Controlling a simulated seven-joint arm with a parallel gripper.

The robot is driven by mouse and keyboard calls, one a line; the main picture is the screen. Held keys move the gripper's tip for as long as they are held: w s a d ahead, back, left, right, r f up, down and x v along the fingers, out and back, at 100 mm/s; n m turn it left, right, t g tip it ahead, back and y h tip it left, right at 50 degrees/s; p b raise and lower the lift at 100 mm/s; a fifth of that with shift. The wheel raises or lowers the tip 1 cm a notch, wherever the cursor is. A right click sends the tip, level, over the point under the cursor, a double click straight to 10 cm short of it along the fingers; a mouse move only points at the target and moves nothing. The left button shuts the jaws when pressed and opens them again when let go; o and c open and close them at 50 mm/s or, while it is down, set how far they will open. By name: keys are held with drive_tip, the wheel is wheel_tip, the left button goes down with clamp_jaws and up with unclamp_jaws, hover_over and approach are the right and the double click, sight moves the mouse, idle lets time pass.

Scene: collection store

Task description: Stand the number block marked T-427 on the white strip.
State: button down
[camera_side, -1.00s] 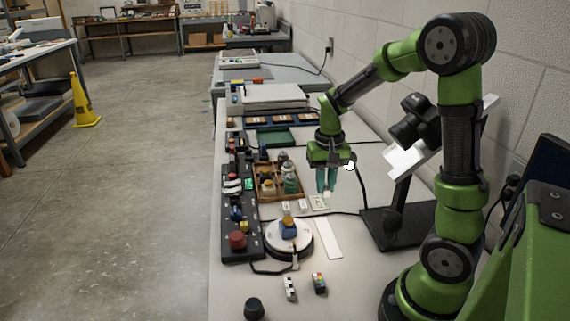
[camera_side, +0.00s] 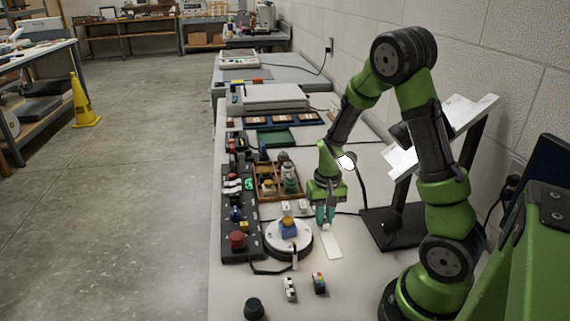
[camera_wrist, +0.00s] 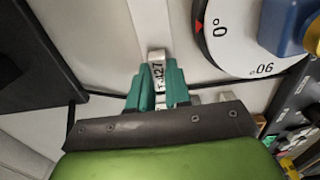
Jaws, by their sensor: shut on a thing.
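The number block marked T-427 (camera_wrist: 157,72) is a small white block held between the teal fingers of my gripper (camera_wrist: 155,88). In the side view my gripper (camera_side: 325,221) points down at the far end of the white strip (camera_side: 334,247), and the fingers mostly hide the block. The strip lies flat on the table and also shows in the wrist view (camera_wrist: 147,22), running away from the block. I cannot tell whether the block touches the strip.
A round turntable (camera_side: 272,239) bearing a blue and yellow object stands close left of the strip. A wooden tray (camera_side: 270,200) of bottles and a black control panel (camera_side: 230,252) lie further left. A black stand base (camera_side: 385,238) is at right. A coloured cube (camera_side: 320,282) sits nearer.

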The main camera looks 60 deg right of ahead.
drive_tip(key=shift+f, duration=0.1)
drive_tip(key=c, duration=1.1)
unclamp_jaws()
wheel_tip(320, 180, up, 12)
drive_tip(key=s+a+r+n+t, duration=0.1)
drive_tip(key=s+a+r+t, duration=0.1)
drive_tip(key=a+r, duration=0.2)
drive_tip(key=s+a+r+n+t+y, duration=0.1)
drive_tip(key=s+a+r+n+t, duration=0.1)
drive_tip(key=a, duration=0.5)
drive_tip(key=s+a+r+n+t+y, duration=0.1)
drive_tip(key=s+a+r+n+t, duration=0.1)
drive_tip(key=a+r, duration=0.3)
drive_tip(key=shift+s+a+r+t, duration=0.3)
drive_tip(key=shift+s+a+t, duration=0.1)
drive_tip(key=shift+a+t, duration=0.2)
drive_tip(key=shift+o, duration=0.6)
